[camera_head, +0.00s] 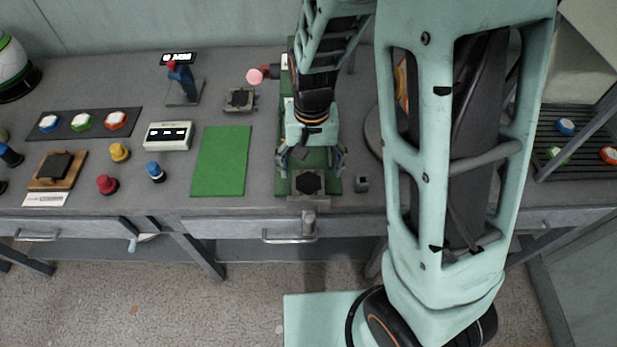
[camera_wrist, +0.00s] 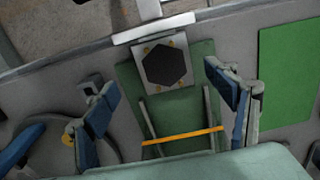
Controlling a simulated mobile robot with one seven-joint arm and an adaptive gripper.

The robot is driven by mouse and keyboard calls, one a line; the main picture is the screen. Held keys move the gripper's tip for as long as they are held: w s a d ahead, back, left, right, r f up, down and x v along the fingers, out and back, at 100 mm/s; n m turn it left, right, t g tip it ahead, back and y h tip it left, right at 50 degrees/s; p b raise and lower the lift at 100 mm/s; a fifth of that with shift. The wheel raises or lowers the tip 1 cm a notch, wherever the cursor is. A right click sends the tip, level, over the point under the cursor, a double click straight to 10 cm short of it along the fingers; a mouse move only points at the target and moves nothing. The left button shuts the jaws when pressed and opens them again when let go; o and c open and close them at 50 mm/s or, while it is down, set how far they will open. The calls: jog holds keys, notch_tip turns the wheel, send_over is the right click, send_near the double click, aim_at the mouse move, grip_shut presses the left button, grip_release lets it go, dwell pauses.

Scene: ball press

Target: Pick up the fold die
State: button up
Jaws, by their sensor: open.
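My gripper (camera_head: 311,163) is open and empty, pointing down over the green base (camera_head: 333,186) of the press. In the wrist view its two blue fingers (camera_wrist: 165,86) stand wide apart. Just beyond them a black hexagonal piece (camera_wrist: 164,65) lies on a grey square plate with yellow dots, at the front end of the base; it also shows in the head view (camera_head: 308,182). A small grey block with a dark hole (camera_head: 361,184) sits right of the base. A dark block (camera_head: 56,166) lies on a wooden board at far left. I cannot tell which is the fold die.
A green mat (camera_head: 221,160) lies left of the press. A grey plate piece (camera_head: 239,99), a white box (camera_head: 168,135) and several coloured knobs stand further left. A yellow bar (camera_wrist: 183,136) crosses the base. A metal piece (camera_head: 309,222) juts past the table's front edge.

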aim_at(308, 183)
jog(key=shift+w+a+f, duration=0.1)
jog(key=shift+a+f, duration=0.05)
jog(key=shift+f, duration=1.2)
jog(key=shift+w+a+f, duration=0.1)
jog(key=shift+a+f, duration=0.05)
jog(key=shift+f, duration=1.2)
jog(key=shift+c, duration=0.4)
jog(key=c, duration=1.3)
jog(key=shift+c, duration=0.3)
jog(key=shift+r, duration=0.1)
